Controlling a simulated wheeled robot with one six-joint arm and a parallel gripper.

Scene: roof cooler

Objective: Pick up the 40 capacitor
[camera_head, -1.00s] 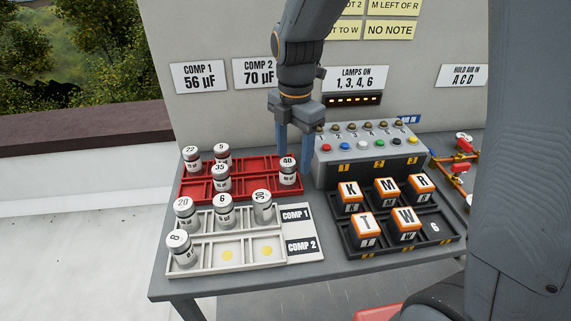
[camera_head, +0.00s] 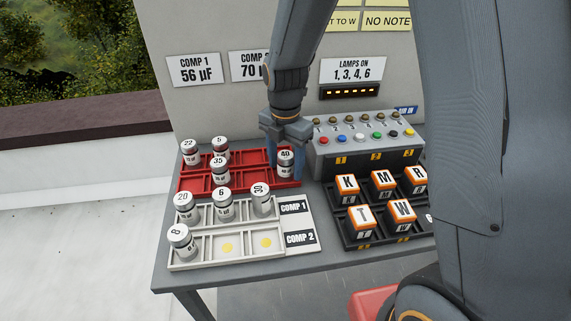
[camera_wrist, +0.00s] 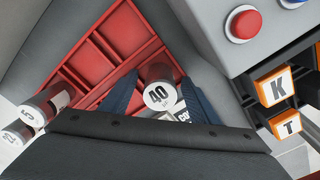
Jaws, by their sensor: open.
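The 40 capacitor (camera_head: 286,162), a silver can with a white top, stands in the right end of the red tray (camera_head: 240,182). My gripper (camera_head: 287,165) is lowered over it from above. In the wrist view, the 40 capacitor (camera_wrist: 160,92) sits between the two blue fingers (camera_wrist: 158,97), which are spread apart on either side of it. The gripper is open. I cannot tell whether either finger touches the can.
Capacitors 22 (camera_head: 190,152), 5 (camera_head: 220,149) and 35 (camera_head: 218,174) share the red tray. A white tray (camera_head: 205,258) in front holds several more. The button box (camera_head: 365,145) stands close on the right. A black tray (camera_head: 372,243) holds lettered blocks.

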